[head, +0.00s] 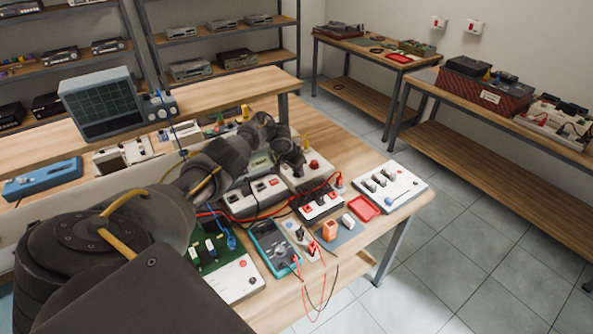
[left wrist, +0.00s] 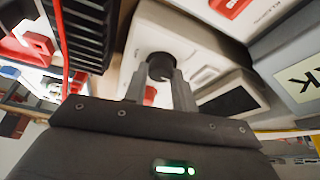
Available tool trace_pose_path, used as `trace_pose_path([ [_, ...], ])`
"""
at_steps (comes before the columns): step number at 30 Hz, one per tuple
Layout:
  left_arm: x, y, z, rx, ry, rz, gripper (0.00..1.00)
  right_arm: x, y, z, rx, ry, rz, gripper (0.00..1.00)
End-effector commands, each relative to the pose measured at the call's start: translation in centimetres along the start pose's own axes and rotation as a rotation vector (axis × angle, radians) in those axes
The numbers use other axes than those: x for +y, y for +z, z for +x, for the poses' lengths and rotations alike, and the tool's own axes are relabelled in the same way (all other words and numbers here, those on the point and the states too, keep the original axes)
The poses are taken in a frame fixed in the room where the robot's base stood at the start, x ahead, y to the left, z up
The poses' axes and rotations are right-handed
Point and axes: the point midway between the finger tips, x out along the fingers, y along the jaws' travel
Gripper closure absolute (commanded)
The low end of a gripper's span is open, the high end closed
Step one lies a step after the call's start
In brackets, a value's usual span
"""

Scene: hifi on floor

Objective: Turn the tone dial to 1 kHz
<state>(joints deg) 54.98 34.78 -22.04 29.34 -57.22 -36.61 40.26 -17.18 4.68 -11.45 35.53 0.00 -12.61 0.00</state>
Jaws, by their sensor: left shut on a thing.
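The tone dial (left wrist: 160,66) is a dark round knob on the face of a white box (left wrist: 190,40). In the left wrist view it sits between the fingertips of my left gripper (left wrist: 160,76), which is shut on it. In the head view my left gripper (head: 297,165) reaches over the bench to a white box (head: 322,174) with a red button (head: 314,165). The arm hides the dial there. The dial's markings and its setting cannot be read. My right gripper is in neither view.
Around the white box stand a grey-white unit (head: 252,199), a switch box (head: 320,205), a board with several parts (head: 390,186) and a blue multimeter (head: 272,247). Red cables (head: 270,213) cross in front. An oscilloscope (head: 103,103) stands on the raised shelf. A red tray (head: 364,208) lies near the bench edge.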

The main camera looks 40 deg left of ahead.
Motion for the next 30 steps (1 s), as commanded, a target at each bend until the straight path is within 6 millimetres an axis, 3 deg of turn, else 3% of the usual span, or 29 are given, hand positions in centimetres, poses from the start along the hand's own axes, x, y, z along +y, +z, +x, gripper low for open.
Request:
trace_pose_path([
  [10, 0.0, 0.1, 0.0, -0.002, 0.001, 0.002, 0.96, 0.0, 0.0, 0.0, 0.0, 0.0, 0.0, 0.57],
  [11, 0.0, 0.1, 0.0, -0.002, 0.001, 0.001, 0.69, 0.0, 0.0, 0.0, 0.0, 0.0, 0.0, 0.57],
  [15, 0.0, 0.0, 0.0, -0.002, 0.0, 0.001, 0.51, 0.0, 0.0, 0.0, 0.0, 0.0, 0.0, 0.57],
  [25, 0.0, 0.0, -0.3, 0.0, 0.0, 0.002, 0.51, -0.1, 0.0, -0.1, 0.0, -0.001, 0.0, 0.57],
  [30, -0.1, -0.1, -2.1, 0.001, -0.001, 0.003, 0.51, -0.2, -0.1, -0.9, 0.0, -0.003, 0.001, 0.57],
])
